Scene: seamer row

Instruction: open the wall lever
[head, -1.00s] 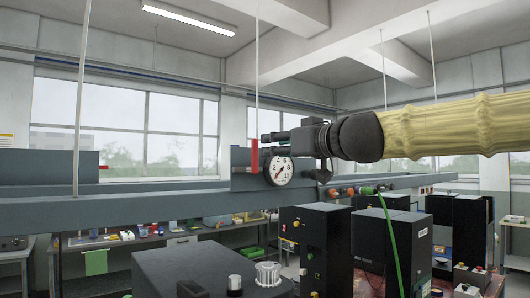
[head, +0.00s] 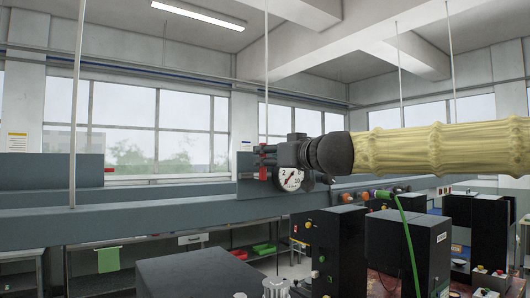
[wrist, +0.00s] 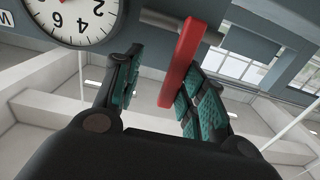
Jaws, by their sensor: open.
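The red wall lever (head: 263,173) shows beside the gauge on the grey beam in the head view, partly covered by my fingers. In the wrist view the red lever (wrist: 181,62) is a flat bar on a grey metal shaft (wrist: 178,25). My gripper (head: 268,160) reaches in from the right in the head view. In the wrist view my gripper (wrist: 163,78) is open, with the lever between its teal-padded fingers. The lever lies close to the right finger's pads, and whether they touch is unclear. A gap shows on the left finger's side.
A round white gauge (head: 289,179) sits right beside the lever, just below my gripper; it also shows in the wrist view (wrist: 75,15). The long grey beam (head: 150,222) runs across. Black cabinets (head: 330,245) with a green cable (head: 404,235) stand below.

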